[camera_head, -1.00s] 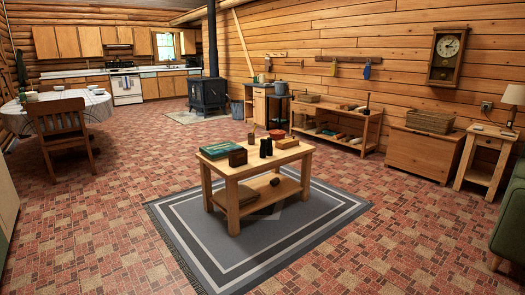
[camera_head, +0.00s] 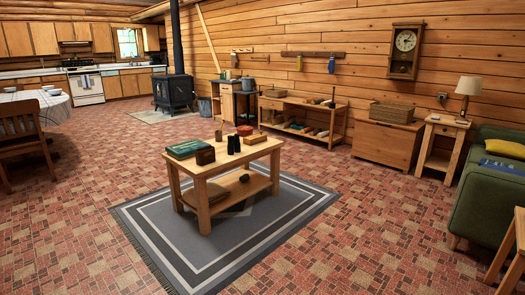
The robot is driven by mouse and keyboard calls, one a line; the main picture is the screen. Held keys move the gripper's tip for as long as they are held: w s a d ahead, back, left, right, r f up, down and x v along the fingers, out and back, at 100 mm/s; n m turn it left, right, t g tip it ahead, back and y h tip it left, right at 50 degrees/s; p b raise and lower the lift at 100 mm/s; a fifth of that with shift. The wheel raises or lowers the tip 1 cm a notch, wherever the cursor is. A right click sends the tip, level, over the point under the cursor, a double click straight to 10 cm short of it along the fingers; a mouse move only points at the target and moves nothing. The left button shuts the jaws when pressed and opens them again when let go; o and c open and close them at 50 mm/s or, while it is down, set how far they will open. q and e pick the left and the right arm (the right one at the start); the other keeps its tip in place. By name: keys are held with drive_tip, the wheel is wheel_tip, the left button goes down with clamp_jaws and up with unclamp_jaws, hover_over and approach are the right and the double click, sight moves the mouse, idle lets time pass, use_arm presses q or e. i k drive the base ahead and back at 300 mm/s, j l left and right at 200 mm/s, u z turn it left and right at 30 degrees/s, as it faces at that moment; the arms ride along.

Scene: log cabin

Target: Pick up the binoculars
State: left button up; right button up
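Black binoculars (camera_head: 234,144) stand upright on the top of a small wooden table (camera_head: 222,160) in the middle of the room. They are near the middle of the tabletop, right of a small brown box (camera_head: 205,156). Neither of my grippers is in view.
The tabletop also holds a green box (camera_head: 188,148), a red item (camera_head: 244,130) and a flat wooden box (camera_head: 255,139). The table stands on a grey striped rug (camera_head: 160,230). Brick floor is clear around it. A green sofa (camera_head: 488,205) stands at right, a dining chair (camera_head: 22,145) at left.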

sight(234, 144)
drive_tip(key=i, duration=2.3)
